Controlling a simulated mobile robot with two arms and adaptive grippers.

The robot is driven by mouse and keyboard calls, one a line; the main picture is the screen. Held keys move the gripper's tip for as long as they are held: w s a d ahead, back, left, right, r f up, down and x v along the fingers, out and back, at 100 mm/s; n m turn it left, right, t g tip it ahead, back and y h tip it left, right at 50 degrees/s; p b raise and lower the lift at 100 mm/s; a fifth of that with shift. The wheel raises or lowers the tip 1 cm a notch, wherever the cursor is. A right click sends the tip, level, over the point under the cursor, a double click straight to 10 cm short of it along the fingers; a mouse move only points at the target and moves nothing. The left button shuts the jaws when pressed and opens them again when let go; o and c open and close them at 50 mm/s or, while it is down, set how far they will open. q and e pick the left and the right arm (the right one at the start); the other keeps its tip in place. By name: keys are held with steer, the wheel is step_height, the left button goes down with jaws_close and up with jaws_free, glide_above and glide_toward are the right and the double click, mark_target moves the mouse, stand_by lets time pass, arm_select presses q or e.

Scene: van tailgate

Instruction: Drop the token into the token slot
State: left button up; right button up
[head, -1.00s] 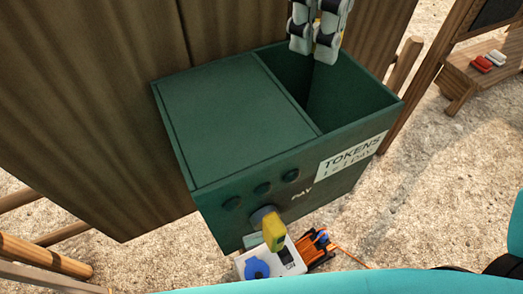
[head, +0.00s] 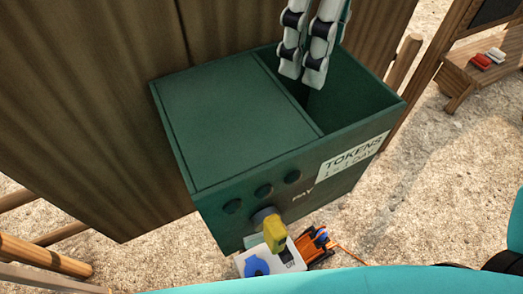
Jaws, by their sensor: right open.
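A dark green box (head: 235,125) stands against brown wooden boards. Its left part has a flat closed lid, and its right part is an open-topped compartment (head: 365,95). A pale label reading "TOKENS 1 = 1 DAY" (head: 352,156) is on its front, with "PAY" beside it. My right gripper (head: 301,78) comes in from the top, fingers pointing down, over the left side of the open compartment. Its fingers are apart, with nothing seen between them. I see no token and cannot make out a token slot. The compartment's floor is partly hidden. My left gripper is out of view.
The box front has several dark round knobs (head: 264,190) and a grey round fitting with a yellow piece (head: 275,232). Below are a white box with a blue cap (head: 257,266) and an orange item (head: 318,243). A wooden bench (head: 480,72) stands at right.

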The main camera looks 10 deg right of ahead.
step_height(320, 180, up, 8)
steer(key=shift+f, duration=0.25)
stand_by(0.5)
